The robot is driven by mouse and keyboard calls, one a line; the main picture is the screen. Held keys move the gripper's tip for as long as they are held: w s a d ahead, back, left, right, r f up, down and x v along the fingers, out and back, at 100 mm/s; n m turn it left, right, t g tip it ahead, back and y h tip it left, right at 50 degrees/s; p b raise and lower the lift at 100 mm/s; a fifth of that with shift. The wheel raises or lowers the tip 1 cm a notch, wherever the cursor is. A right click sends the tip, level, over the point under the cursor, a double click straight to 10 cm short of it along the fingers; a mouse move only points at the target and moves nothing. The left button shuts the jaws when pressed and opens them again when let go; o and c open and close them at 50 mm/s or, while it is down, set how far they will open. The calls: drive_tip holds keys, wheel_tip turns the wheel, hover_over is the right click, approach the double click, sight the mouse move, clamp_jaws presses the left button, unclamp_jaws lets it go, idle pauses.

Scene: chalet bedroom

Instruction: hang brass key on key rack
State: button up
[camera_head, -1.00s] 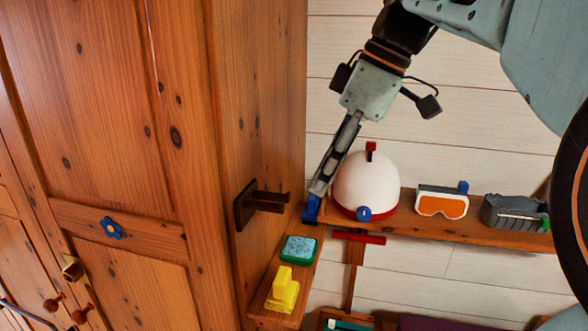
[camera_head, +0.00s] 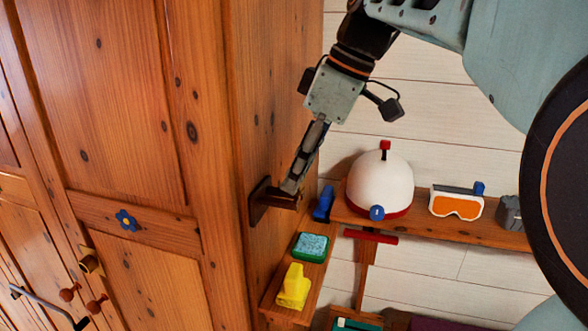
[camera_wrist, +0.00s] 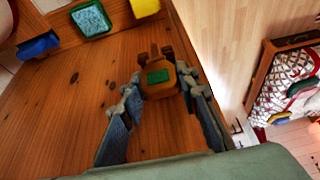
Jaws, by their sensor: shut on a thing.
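The key rack (camera_head: 259,202) is a dark brown wooden plate with a peg on the side of the wooden wardrobe, in the head view. My gripper (camera_head: 291,188) is right at the peg and overlaps it. In the wrist view my gripper's fingers (camera_wrist: 162,88) are shut on an amber-brown piece with a green patch, which I take to be the brass key (camera_wrist: 158,91). Two dark prongs show just beyond it, and I cannot tell whether they belong to the rack. The key cannot be made out in the head view. Whether it touches the peg is unclear.
The corner shelf (camera_head: 468,232) holds a white helmet (camera_head: 381,184), orange goggles (camera_head: 456,204) and a blue item (camera_head: 324,203). A green-blue sponge-like block (camera_head: 311,246) and a yellow object (camera_head: 293,287) sit below the rack. The wardrobe side is close to my fingers.

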drive_tip(key=shift+w+a+f, duration=0.25)
drive_tip(key=shift+a, duration=0.35)
drive_tip(key=shift+w+a+f, duration=0.2)
drive_tip(key=shift+a, duration=0.35)
drive_tip(key=o, duration=1.2)
